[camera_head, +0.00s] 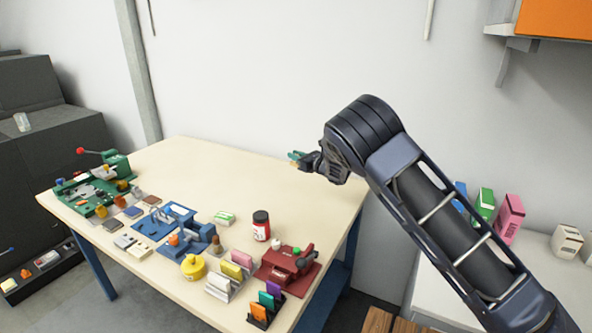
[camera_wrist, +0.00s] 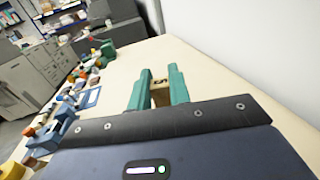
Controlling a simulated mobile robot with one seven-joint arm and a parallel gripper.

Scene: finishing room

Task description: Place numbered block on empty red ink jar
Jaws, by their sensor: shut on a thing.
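My gripper (camera_head: 298,158) is above the far right part of the table in the head view, with the arm reaching in from the right. In the wrist view its green fingers (camera_wrist: 160,88) are shut on a small tan wooden block (camera_wrist: 160,94) with a dark mark on its face. The mark is too small to read. A red jar (camera_head: 261,226) with a dark lid and a pale label stands upright on the table, nearer and to the left of my gripper. Whether it is empty does not show. The block and the jar are well apart.
The table (camera_head: 200,160) is bare at the back. A dark red device (camera_head: 288,266), a yellow round pot (camera_head: 193,267), a blue device (camera_head: 190,238) and a green machine (camera_head: 115,163) stand along its near and left sides. A white wall is behind.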

